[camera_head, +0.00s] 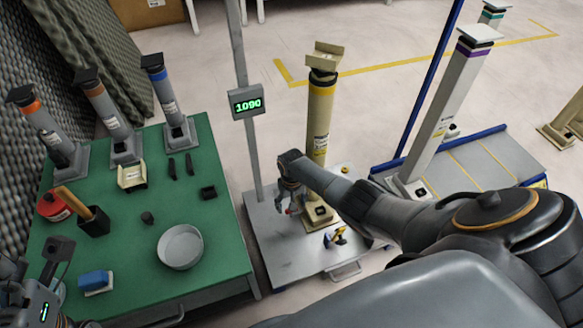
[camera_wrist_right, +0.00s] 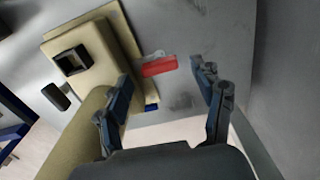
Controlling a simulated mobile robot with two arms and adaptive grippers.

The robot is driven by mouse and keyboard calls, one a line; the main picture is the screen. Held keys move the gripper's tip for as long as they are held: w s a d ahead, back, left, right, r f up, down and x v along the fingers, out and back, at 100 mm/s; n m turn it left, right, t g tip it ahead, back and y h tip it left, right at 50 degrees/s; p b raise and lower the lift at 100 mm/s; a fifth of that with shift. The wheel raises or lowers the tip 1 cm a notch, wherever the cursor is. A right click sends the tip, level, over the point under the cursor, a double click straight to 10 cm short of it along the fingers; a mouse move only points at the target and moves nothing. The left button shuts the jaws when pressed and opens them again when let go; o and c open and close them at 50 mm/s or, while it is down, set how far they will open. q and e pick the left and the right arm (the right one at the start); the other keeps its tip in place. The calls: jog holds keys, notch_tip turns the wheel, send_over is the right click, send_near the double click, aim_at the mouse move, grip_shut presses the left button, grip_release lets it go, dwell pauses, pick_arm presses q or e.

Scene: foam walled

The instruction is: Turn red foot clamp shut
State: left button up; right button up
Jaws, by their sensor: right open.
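The red foot clamp (camera_wrist_right: 160,66) is a small red lever with a grey end, beside the beige foot of a post in the right wrist view. In the head view only a speck of red shows by my gripper. The beige post (camera_head: 319,125) with a yellow band stands upright on a grey platform. My right gripper (camera_wrist_right: 163,80) is open, its fingers on either side of the clamp in the picture; contact is not visible. In the head view my right gripper (camera_head: 291,197) hangs just left of the post.
The grey platform (camera_head: 275,255) carries a yellow tool (camera_head: 340,235). A grey pole with a display (camera_head: 246,101) rises at its left. A green table (camera_head: 130,245) with posts, a round pan (camera_head: 180,246) and small items stands left. A leaning purple-banded post (camera_head: 452,100) stands right.

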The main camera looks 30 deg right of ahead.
jog(key=shift+r, duration=3.3)
